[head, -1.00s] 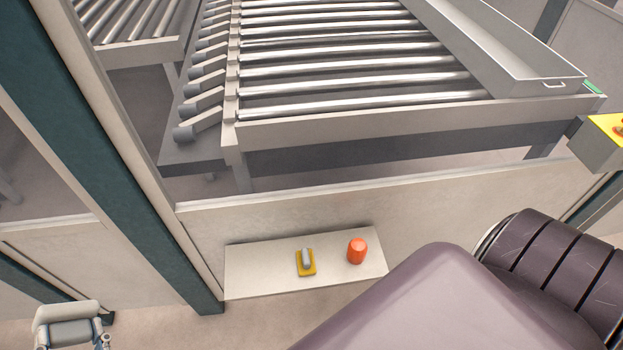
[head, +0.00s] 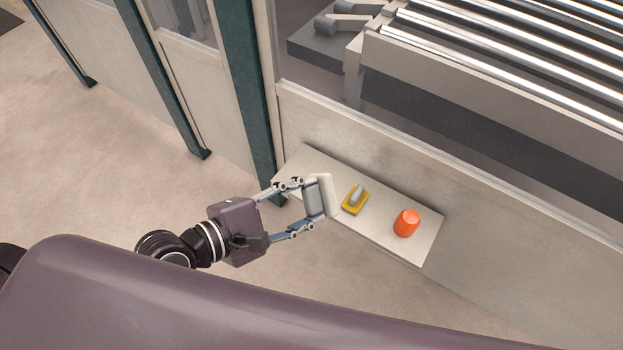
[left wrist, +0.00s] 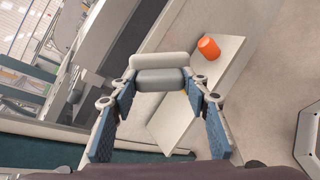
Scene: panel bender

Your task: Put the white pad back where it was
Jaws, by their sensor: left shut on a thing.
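The white pad (head: 328,194) is held in my left gripper (head: 309,199), with a grey part between the fingers and the pale face pointing away from the palm. In the left wrist view the pad (left wrist: 163,60) shows beyond the fingertips (left wrist: 163,86). My left gripper is shut on it. It is at the left end of a narrow pale shelf (head: 380,228), seemingly above it; I cannot tell whether the pad touches the shelf. My right gripper is not in view.
On the shelf a yellow block with a grey handle (head: 355,200) stands just right of the pad. An orange-red cylinder (head: 406,223) stands farther right. A pale panel (head: 420,165) rises behind the shelf, and a dark green post (head: 247,90) stands at its left end.

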